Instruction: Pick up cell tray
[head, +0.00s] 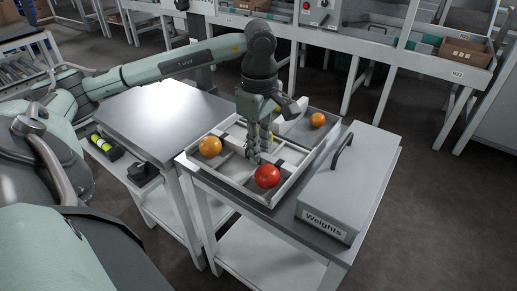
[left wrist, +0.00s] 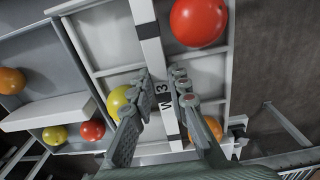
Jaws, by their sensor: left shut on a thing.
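The cell tray (head: 222,181) is pale, shallow and split into cells by dividers. It rests on a grey table. It holds a red tomato (head: 267,176) and an orange one (head: 210,146); the left wrist view also shows a yellow one (left wrist: 118,101). A white bar (left wrist: 147,28) with black bands and a marking partly hidden by the fingers crosses its middle. My left gripper (head: 255,151) points down over the tray, its fingers on both sides of the bar, shut on it. They also show in the left wrist view (left wrist: 163,78). My right gripper is out of view.
A lidded grey "Weights" box (head: 352,180) with a handle stands just right of the tray. A grey container with tomatoes (left wrist: 72,58) adjoins the tray. An empty-topped grey table (head: 152,118) stands left. Shelving with boxes is behind.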

